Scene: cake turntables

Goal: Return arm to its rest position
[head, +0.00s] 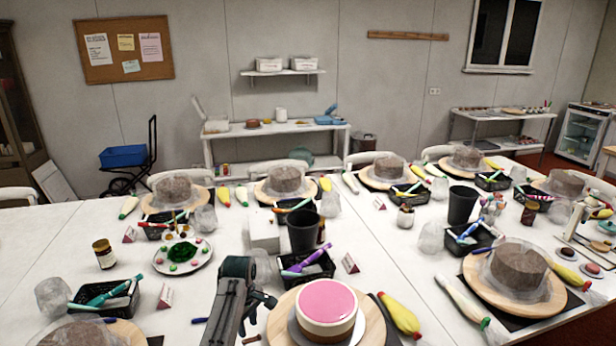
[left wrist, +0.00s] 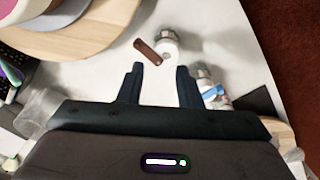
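My left gripper (head: 264,303) is over the near part of the table, just left of the pink-topped cake (head: 327,301). In the left wrist view its two fingers (left wrist: 159,72) are spread apart with nothing held between them. A small brown piece (left wrist: 148,51) and a white-and-grey object (left wrist: 168,43) lie on the table beyond the fingertips. The cake sits on a wooden turntable (head: 371,318), which also shows at the upper left of the wrist view (left wrist: 84,36). My right gripper is not in view.
Close around the arm are a black basket with a purple tool (head: 308,268), a dark cup (head: 302,232), a crumpled clear wrap (head: 262,265) and a yellow piping bag (head: 400,316). A plate of coloured dabs (head: 183,256) is to the left. Bare white table lies between it and the arm.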

